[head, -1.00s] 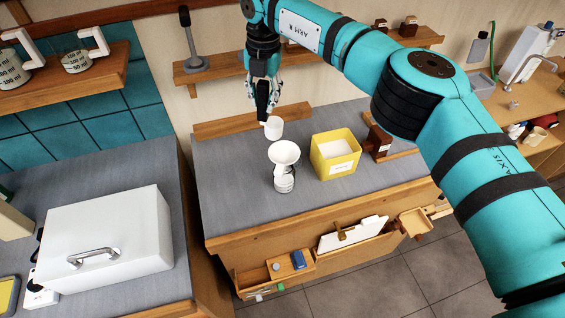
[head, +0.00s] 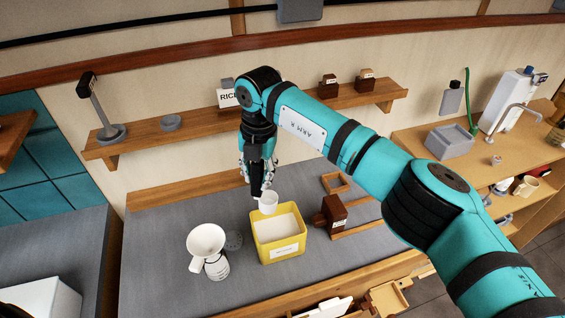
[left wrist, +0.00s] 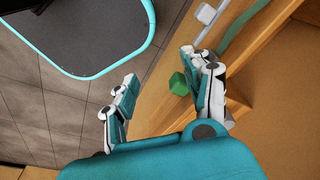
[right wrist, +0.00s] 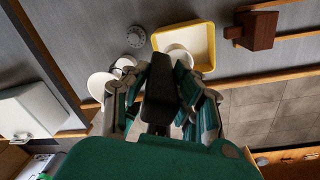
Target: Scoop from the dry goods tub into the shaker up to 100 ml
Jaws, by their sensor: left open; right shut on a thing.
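The yellow dry goods tub (head: 264,250) stands on the grey counter, filled with white matter. My right gripper (head: 256,191) is shut on the dark handle of a white scoop (head: 268,203). The scoop's cup is over the back left of the tub; I cannot tell if it touches the contents. The right wrist view also shows the scoop cup (right wrist: 178,50) within the tub's outline. The shaker (head: 217,268) stands left of the tub with a white funnel (head: 206,239) on top; its fill is hidden. My left gripper (left wrist: 160,85) is open and empty in the left wrist view.
A grey disc (head: 233,241) lies between shaker and tub. A brown block-like box (head: 333,213) stands right of the tub. A wall shelf (head: 200,129) runs behind my right arm. A green block (left wrist: 179,84) lies on wood beyond my left fingers. The counter's left part is clear.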

